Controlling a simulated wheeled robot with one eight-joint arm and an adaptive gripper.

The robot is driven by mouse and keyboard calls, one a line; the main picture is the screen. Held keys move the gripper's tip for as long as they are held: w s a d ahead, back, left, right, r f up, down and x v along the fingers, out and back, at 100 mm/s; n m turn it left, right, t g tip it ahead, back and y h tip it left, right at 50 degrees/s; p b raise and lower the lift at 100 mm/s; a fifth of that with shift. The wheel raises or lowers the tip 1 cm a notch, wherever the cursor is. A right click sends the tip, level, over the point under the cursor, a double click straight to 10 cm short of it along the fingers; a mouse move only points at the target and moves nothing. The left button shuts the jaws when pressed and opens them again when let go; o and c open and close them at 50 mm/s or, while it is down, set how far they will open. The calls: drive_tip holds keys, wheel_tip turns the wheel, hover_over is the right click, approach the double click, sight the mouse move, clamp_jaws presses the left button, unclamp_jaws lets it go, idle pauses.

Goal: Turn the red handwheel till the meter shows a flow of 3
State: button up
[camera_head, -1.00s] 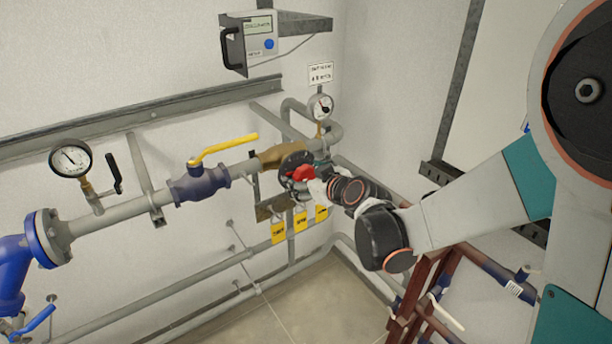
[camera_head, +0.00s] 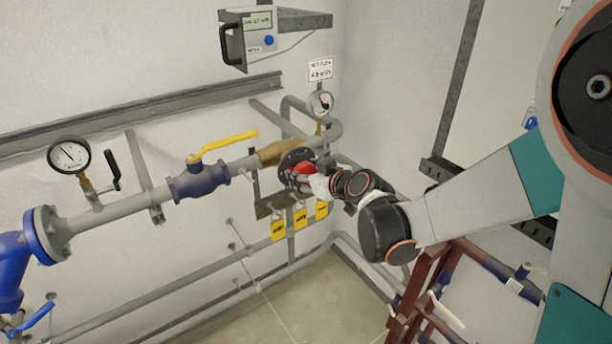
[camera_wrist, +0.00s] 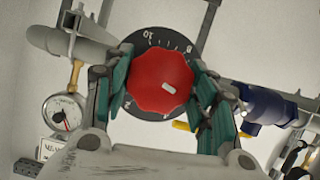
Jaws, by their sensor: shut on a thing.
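The red handwheel (camera_wrist: 160,82) sits in front of a black numbered dial (camera_wrist: 150,42) in the wrist view. It also shows small in the head view (camera_head: 305,169). My gripper (camera_wrist: 160,88) has its green-padded fingers on both sides of the handwheel and is shut on it. In the head view my gripper (camera_head: 316,178) partly covers the wheel. A white mark shows on the wheel's face. The meter (camera_head: 250,38) is a grey box on the wall with a greenish display and a blue button. Its digits are too small to read.
A round gauge (camera_head: 320,103) stands on the pipe above the wheel, and another gauge (camera_head: 69,156) is at left. A blue valve with a yellow lever (camera_head: 222,144) is left of the wheel. Yellow tags (camera_head: 300,220) hang below. A brown-red frame (camera_head: 412,295) stands under my arm.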

drive_tip(key=shift+d+f+m+g+y+b, duration=0.1)
drive_tip(key=shift+m+g+y+b, duration=0.4)
drive_tip(key=shift+m+b, duration=0.5)
drive_tip(key=shift+m+g+y+b, duration=0.4)
drive_tip(key=shift+m+y+b, duration=0.45)
drive_tip(key=shift+m, duration=0.35)
drive_tip(key=o, duration=1.1)
drive_tip(key=shift+w, duration=0.1)
drive_tip(key=v, duration=1.2)
